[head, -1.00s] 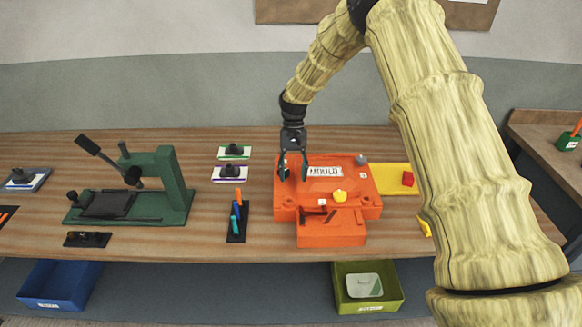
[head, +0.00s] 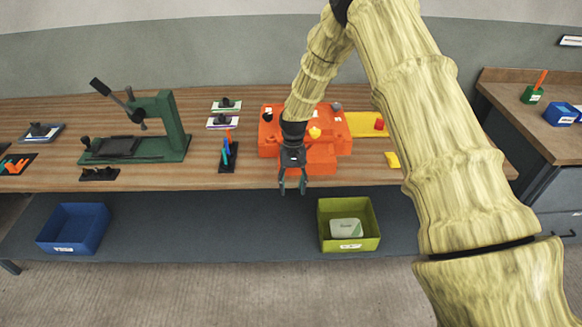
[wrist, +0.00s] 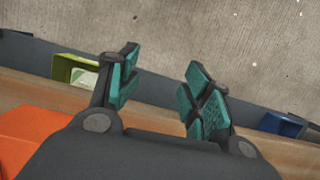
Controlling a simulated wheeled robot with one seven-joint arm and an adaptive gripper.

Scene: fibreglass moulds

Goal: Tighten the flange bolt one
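The orange mould (head: 320,160) sits on the bench near its front edge, partly hidden behind my gripper. A small black knob or bolt (head: 267,117) shows at its back left and a grey one (head: 336,106) at its back right. A yellow knob (head: 315,132) is on top. I cannot tell which is flange bolt one. My gripper (head: 293,188) points down in front of the mould, by the bench's front edge. In the wrist view its fingers (wrist: 163,82) are apart with nothing between them; an orange corner (wrist: 28,138) shows at the lower left.
A green press (head: 165,125) stands left on the bench, with a dark rack of coloured pens (head: 229,158) between it and the mould. Below are a blue bin (head: 73,245) and a green bin (head: 366,240). A yellow mat (head: 360,124) with a red block lies right of the mould.

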